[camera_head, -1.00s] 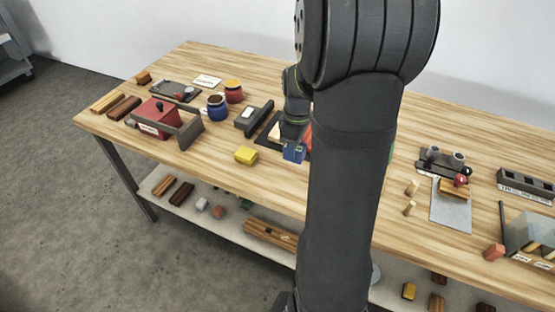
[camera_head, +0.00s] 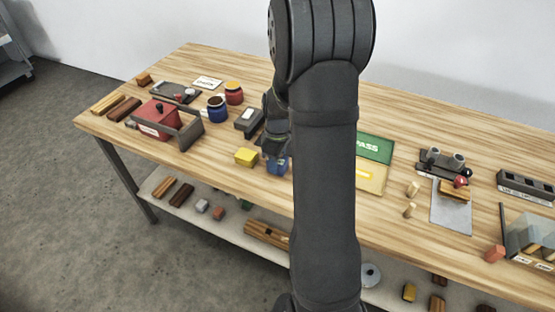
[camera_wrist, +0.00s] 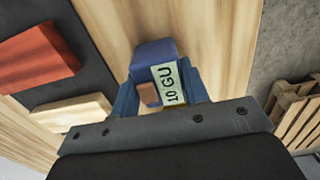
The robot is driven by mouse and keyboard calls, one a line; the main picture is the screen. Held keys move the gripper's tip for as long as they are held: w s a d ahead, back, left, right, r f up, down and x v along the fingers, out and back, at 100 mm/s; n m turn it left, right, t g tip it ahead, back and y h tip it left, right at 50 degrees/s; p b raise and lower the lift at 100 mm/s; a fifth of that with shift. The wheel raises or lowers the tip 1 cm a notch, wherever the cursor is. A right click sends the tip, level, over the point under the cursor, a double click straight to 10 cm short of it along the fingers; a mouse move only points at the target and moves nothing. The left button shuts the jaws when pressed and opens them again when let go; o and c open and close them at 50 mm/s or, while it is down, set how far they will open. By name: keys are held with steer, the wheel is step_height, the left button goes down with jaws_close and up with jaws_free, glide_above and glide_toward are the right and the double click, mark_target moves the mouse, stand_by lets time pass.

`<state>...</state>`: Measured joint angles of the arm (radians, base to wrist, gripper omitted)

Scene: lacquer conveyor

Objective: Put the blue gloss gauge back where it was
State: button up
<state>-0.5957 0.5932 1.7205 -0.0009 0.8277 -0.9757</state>
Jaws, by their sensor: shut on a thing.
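The blue gloss gauge (camera_wrist: 150,54) is between the fingers of my gripper (camera_wrist: 160,85) in the wrist view. In the head view, the gauge (camera_head: 278,167) hangs below my gripper (camera_head: 277,152), close to the front edge of the table and just right of a yellow block (camera_head: 246,156). Whether the gauge touches the table is not clear. My arm hides part of the table behind it.
A dark mat (camera_wrist: 88,50) with a red block (camera_wrist: 36,58) and a pale wooden block (camera_wrist: 72,111) lies left in the wrist view. A grey device (camera_head: 249,119), red box (camera_head: 153,118) and two jars stand left. A green PASS panel (camera_head: 375,148) lies right of my arm.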

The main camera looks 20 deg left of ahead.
steer(key=shift+f, duration=0.15)
steer(key=o, duration=1.3)
steer(key=shift+c, duration=0.2)
step_height(320, 180, up, 12)
steer(key=shift+r, duration=0.2)
step_height(320, 180, down, 12)
steer(key=shift+f, duration=0.1)
steer(key=shift+r, duration=1.75)
